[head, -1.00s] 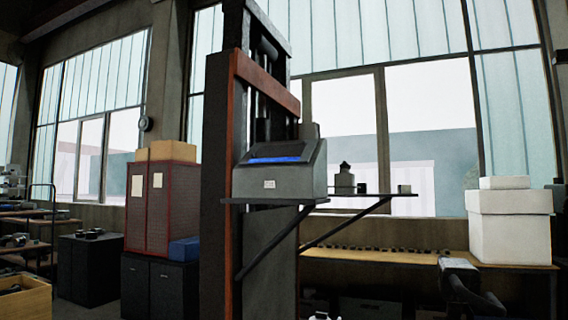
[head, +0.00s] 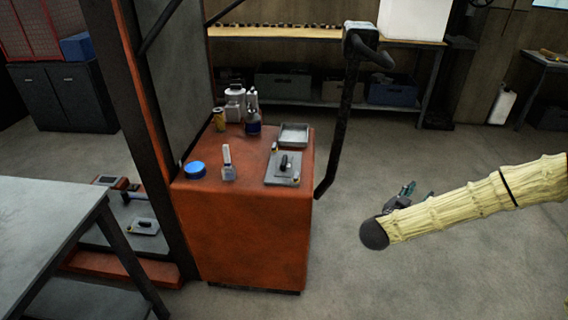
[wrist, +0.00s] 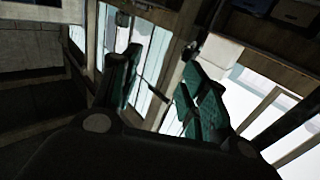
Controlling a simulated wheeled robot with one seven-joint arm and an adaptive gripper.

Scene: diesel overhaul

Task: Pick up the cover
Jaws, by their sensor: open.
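A grey flat plate with a black handle (head: 283,167), which looks like the cover, lies on top of the orange cabinet (head: 245,235) near its right edge. A similar small plate with a dark handle (head: 143,226) lies on a low platform at the left; I cannot tell which one is the cover. My gripper (head: 408,194) is to the right of the cabinet, apart from both plates and partly hidden behind my arm. In the wrist view my gripper (wrist: 163,85) is open and empty, its teal fingers spread against the windows.
On the cabinet stand a grey tray (head: 293,135), a blue round lid (head: 195,169), a white-and-grey bottle (head: 228,163) and several containers at the back. A black post (head: 347,110) rises beside the cabinet. A grey table (head: 45,220) is at left. Floor at right is clear.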

